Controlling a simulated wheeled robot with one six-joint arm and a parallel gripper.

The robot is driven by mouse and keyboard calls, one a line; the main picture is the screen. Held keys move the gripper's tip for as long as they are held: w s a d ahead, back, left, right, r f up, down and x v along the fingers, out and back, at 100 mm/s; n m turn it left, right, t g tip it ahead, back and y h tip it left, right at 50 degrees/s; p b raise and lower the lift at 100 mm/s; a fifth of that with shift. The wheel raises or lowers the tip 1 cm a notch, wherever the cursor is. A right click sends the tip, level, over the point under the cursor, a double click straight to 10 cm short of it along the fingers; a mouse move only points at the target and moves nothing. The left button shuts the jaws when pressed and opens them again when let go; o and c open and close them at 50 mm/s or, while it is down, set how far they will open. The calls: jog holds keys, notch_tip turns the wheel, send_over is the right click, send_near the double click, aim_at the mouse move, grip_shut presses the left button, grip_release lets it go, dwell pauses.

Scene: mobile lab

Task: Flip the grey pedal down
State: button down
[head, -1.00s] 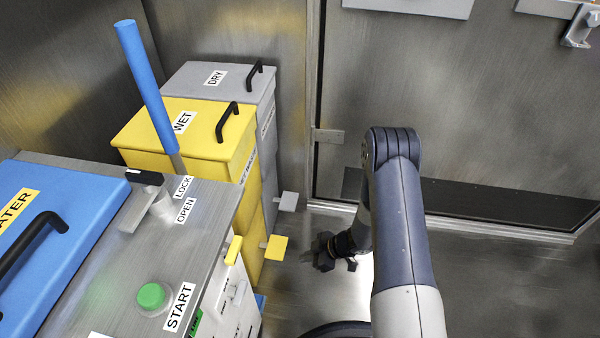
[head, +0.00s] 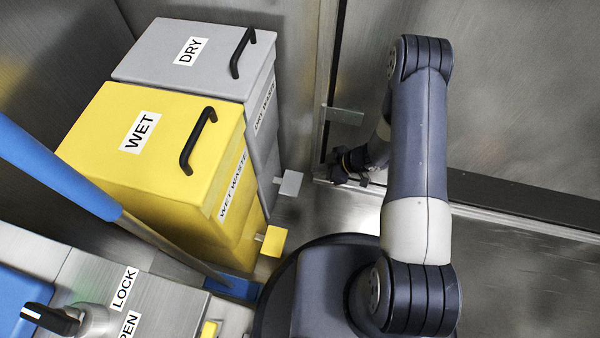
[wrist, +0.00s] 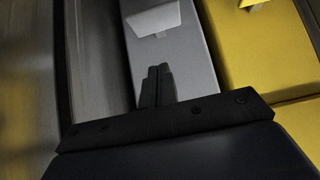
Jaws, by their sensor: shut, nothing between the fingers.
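The grey pedal (head: 290,183) sticks out from the lower front of the grey DRY bin (head: 200,50). In the wrist view the pedal (wrist: 153,19) is a light plate near the top, on the grey bin's front. My gripper (head: 338,165) is in the head view to the right of the pedal, apart from it. In the wrist view my gripper (wrist: 158,72) has its two fingers together, with nothing between them. The fingertips point toward the pedal, with a small gap in the picture. The exact distance is hard to tell.
The yellow WET bin (head: 165,150) with its own yellow pedal (head: 272,241) stands beside the grey bin. A blue-handled tool (head: 60,165) leans at the left. A metal wall with a dark strip (head: 530,208) is on the right. Some bare floor lies between.

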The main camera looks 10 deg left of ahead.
jog(key=shift+a+f, duration=0.1)
jog(key=b, duration=0.4)
send_over(297, 184)
jog(key=f, duration=0.7)
jog(key=shift+d+f, duration=0.2)
jog(key=shift+f, duration=0.05)
notch_tip(297, 184, down, 2)
jog(key=shift+d+f+b, duration=0.15)
jog(key=shift+f+b, duration=0.05)
jog(key=shift+b, duration=0.3)
jog(key=shift+f, duration=0.5)
jog(key=f+b, duration=0.3)
jog(key=shift+s+d+f, duration=0.1)
jog(key=shift+d+f, duration=0.05)
jog(key=shift+d, duration=0.25)
jog(key=shift+r+p, duration=0.45)
jog(key=shift+r, duration=0.5)
